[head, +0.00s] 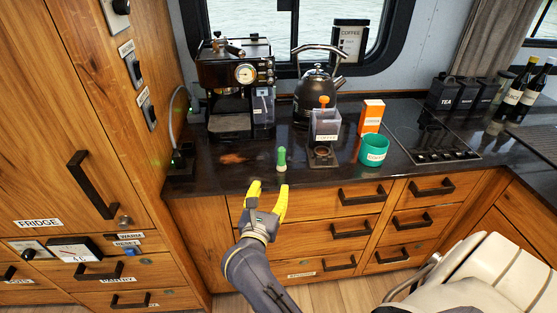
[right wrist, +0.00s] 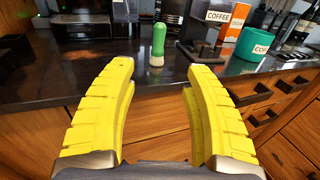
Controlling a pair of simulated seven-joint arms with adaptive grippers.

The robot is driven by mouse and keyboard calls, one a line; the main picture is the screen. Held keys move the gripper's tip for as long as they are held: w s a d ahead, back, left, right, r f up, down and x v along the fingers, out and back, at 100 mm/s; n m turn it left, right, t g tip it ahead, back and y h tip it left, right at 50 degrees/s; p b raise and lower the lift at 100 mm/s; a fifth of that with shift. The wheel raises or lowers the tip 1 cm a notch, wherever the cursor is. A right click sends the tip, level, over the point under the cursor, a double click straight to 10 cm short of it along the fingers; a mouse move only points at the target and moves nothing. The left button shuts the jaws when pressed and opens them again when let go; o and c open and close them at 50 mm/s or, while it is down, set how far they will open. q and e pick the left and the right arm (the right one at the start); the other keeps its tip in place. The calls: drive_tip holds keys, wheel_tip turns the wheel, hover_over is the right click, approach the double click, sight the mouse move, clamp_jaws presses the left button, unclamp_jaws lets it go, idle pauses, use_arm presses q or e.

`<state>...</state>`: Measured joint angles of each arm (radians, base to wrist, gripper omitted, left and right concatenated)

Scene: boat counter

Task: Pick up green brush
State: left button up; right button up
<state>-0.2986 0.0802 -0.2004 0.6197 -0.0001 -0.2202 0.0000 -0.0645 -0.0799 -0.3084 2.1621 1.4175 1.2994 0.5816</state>
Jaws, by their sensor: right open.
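The green brush (head: 281,157) stands upright near the front edge of the dark counter, with a green handle on top and a pale lower end. It also shows in the right wrist view (right wrist: 158,43), beyond and between the fingertips. My right gripper (head: 270,186) has yellow fingers, spread apart and empty. It is in front of the counter edge, short of the brush and not touching it. In the right wrist view the open fingers (right wrist: 160,66) point toward the brush. My left gripper is not in view.
A coffee machine (head: 236,88) stands behind left of the brush. A coffee grinder (head: 325,128), a black kettle (head: 316,92), an orange box (head: 371,116) and a teal cup (head: 373,150) stand behind and to the right. Bare counter (head: 225,172) lies left of the brush.

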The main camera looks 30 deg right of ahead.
sight(281, 157)
drive_tip(key=x, duration=1.1)
drive_tip(key=shift+w+d, duration=0.15)
drive_tip(key=shift+w, duration=0.1)
drive_tip(key=shift+x, duration=2.6)
drive_tip(key=shift+r, duration=0.15)
clamp_jaws()
